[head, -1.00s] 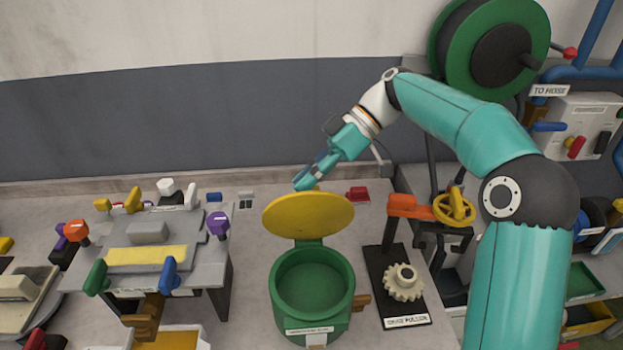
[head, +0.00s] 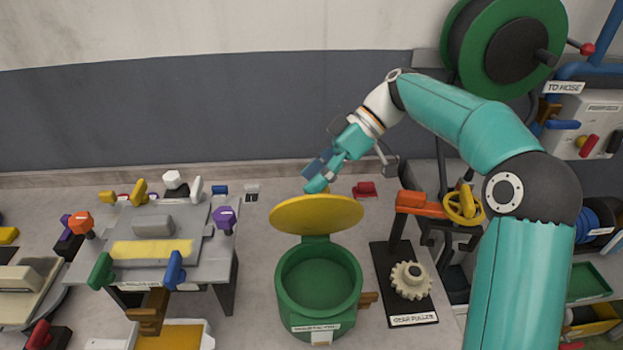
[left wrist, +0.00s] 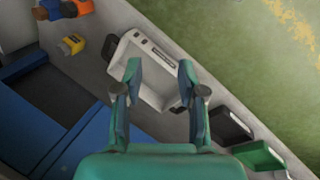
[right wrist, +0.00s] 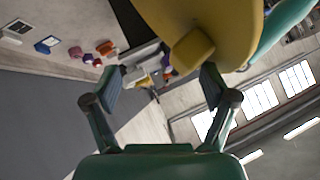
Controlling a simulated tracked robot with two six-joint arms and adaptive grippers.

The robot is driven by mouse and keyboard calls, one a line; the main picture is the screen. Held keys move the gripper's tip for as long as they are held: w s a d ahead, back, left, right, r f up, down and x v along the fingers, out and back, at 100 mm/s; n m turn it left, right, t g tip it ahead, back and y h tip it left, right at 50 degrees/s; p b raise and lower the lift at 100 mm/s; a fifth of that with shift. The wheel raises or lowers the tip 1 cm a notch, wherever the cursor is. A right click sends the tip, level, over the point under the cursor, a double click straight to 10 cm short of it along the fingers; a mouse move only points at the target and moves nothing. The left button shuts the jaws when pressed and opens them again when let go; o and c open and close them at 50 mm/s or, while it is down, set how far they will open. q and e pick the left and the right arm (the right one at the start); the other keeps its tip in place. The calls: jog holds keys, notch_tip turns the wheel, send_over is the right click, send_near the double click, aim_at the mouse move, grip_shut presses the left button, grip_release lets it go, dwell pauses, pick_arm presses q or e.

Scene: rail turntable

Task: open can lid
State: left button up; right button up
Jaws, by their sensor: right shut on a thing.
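The green can (head: 318,310) stands on the bench in the head view, with its round mouth uncovered. Its yellow lid (head: 317,215) stands up at the can's back edge, hinged open and tilted. My right gripper (head: 318,180) is behind the lid's upper edge, shut on its knob, which is mostly hidden there. The right wrist view shows the yellow knob (right wrist: 193,50) and lid close by my right fingertips (right wrist: 162,80). My left gripper (left wrist: 161,68) is open and empty in the left wrist view, over a pale tray-like object, away from the can.
A gear puller stand (head: 394,300) with a pale gear is close right of the can. A grey table fixture (head: 200,225) with coloured knobs stands to the left. A green hose reel (head: 460,40) hangs at the back right. Bare bench lies between fixture and can.

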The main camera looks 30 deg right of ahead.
jog(key=shift+d+f, duration=0.2)
jog(key=shift+f, duration=0.15)
jog(key=shift+c, duration=0.4)
jog(key=v, duration=0.7)
jog(key=shift+r, duration=0.5)
